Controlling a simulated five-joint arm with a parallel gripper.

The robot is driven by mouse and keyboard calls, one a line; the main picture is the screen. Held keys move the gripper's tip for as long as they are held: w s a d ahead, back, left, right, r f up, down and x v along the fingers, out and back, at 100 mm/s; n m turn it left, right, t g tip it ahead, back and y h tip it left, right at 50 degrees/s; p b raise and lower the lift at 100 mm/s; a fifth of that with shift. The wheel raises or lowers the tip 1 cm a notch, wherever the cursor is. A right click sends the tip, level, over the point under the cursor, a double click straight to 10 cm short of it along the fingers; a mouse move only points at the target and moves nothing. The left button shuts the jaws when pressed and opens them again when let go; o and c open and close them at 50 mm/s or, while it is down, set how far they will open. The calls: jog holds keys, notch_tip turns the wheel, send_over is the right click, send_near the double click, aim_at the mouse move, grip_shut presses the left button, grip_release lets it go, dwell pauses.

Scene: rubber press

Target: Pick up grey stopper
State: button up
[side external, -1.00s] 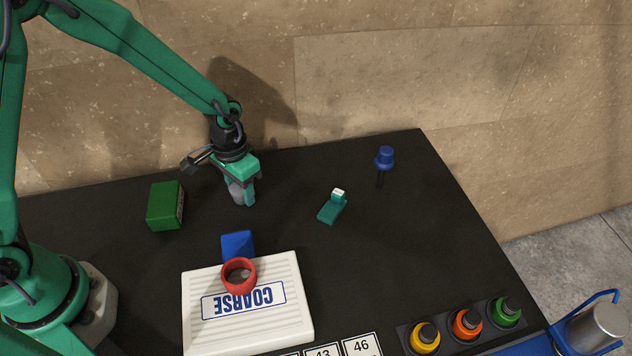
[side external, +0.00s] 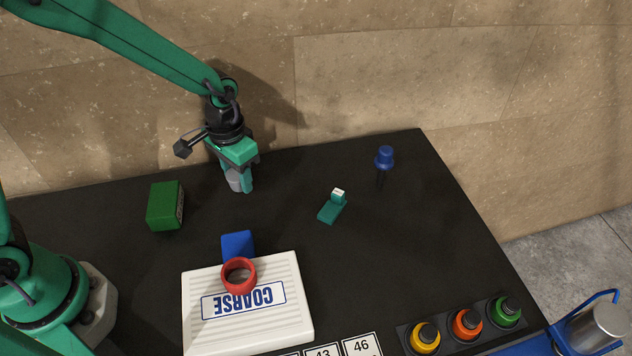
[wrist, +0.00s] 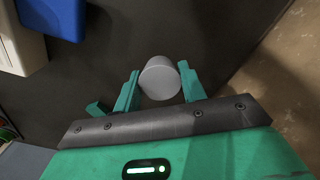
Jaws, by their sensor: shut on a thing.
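The grey stopper (side external: 235,180) is between the fingers of my gripper (side external: 240,184), which is shut on it. In the wrist view the stopper (wrist: 160,78) shows its round grey end between the two green fingertips of my gripper (wrist: 158,88). In the side view the gripper points down and holds the stopper over the black table near its back edge. The fingers hide part of the stopper.
A green box (side external: 165,206) stands left of the gripper. A blue block (side external: 238,246), a white COARSE board (side external: 290,325) and a red ring (side external: 239,287) lie in front. A teal piece (side external: 330,212) and a blue knobbed item (side external: 385,158) are to the right.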

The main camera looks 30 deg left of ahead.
jog(key=s+d+r, duration=0.6)
jog(key=s+d, duration=0.2)
jog(key=shift+r, duration=0.25)
jog(key=shift+w+a, duration=0.1)
dwell(0.3)
